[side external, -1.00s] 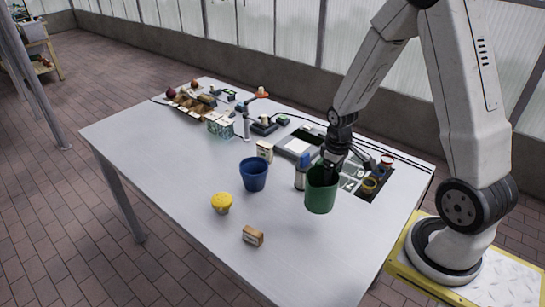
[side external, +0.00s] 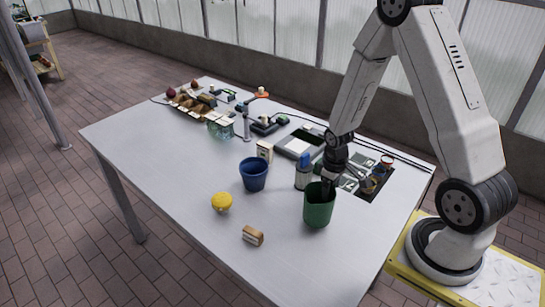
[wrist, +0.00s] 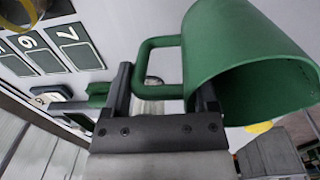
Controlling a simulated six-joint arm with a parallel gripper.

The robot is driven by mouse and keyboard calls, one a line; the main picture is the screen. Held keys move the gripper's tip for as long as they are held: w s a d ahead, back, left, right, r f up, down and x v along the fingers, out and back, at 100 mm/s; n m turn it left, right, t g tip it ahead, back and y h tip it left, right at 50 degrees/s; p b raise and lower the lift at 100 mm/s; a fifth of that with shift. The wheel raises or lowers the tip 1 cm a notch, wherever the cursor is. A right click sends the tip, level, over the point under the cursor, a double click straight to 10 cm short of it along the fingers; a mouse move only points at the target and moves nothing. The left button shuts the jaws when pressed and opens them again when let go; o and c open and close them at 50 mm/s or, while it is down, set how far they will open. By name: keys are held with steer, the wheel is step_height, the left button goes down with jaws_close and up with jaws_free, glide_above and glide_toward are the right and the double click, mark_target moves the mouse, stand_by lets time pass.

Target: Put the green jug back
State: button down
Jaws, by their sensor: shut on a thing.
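The green jug (side external: 318,211) is at the right front of the table in the side view, upright or nearly so. I cannot tell whether its base touches the table. My gripper (side external: 327,186) is at its back rim and side. Part of the handle is hidden by the fingers.
A dark board (side external: 379,190) with numbered tiles (wrist: 75,35) and cups lies behind and right of the jug. A blue-capped bottle (side external: 303,177) stands close behind left. A blue cup (side external: 254,177), yellow object (side external: 221,202) and brown block (side external: 253,236) are left. The front table is clear.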

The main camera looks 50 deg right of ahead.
steer(key=shift+f, duration=0.55)
steer(key=shift+f, duration=0.15)
jaws_free()
steer(key=shift+a+r, duration=0.15)
steer(key=shift+r, duration=2.95)
steer(key=shift+a+r, duration=0.1)
steer(key=shift+r, duration=3)
steer(key=s+a+r+t, duration=0.2)
steer(key=a+r, duration=0.1)
steer(key=a, duration=1.1)
steer(key=shift+s+t, duration=0.15)
steer(key=shift+t, duration=0.15)
